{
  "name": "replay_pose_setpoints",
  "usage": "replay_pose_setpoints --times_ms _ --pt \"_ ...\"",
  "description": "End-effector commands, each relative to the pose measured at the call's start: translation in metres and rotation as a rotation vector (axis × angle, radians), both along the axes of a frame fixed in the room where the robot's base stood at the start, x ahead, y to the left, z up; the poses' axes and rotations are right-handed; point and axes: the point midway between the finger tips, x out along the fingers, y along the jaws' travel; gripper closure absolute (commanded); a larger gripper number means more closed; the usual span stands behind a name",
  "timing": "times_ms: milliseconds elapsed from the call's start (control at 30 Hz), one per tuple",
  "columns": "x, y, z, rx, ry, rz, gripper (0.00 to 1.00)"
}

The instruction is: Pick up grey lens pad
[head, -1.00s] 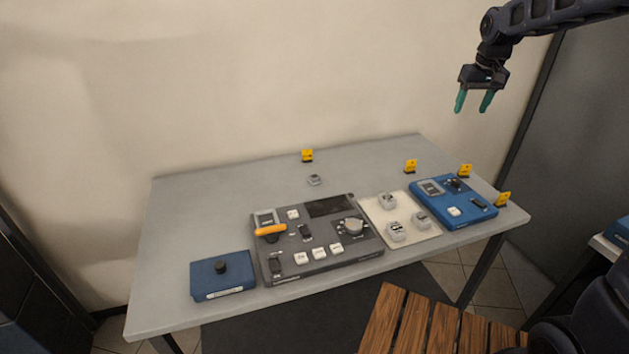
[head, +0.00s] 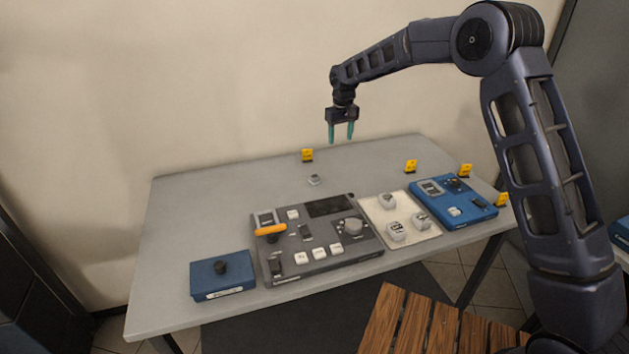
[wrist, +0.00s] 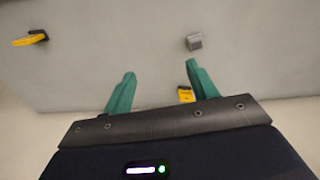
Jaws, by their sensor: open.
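A small grey pad (head: 314,180) lies alone on the bare back part of the grey table (head: 200,200), behind the grey control panel. It also shows in the wrist view (wrist: 195,43) as a small grey block, up and slightly right of my fingertips. Other light grey pieces sit on a white mat (head: 432,233); their markings are too small to read. My gripper (head: 341,137) is open and empty, with teal fingers pointing down, in the air above the back of the table. In the wrist view (wrist: 160,70) nothing is between the fingers.
A grey control panel (head: 326,270) with an orange lever stands at the table's front middle. A blue box (head: 222,277) is to its left, and a blue panel (head: 470,212) is right of the mat. Small yellow markers (head: 307,156) stand along the back and right. The table's back left is clear.

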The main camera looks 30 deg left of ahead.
Motion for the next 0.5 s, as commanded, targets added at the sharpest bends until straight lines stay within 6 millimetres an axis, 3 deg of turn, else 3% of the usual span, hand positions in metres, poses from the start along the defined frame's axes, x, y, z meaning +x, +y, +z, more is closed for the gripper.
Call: replay_pose_setpoints --times_ms 33,200,333,500 --pt "-0.008 0.020 -0.017 -0.007 0.007 0.022 0.42" --pt "-0.028 0.062 -0.052 -0.022 0.020 0.071 0.42" --pt "-0.036 0.077 -0.065 -0.027 0.025 0.089 0.42" --pt "-0.038 0.082 -0.076 -0.030 0.026 0.094 0.42"
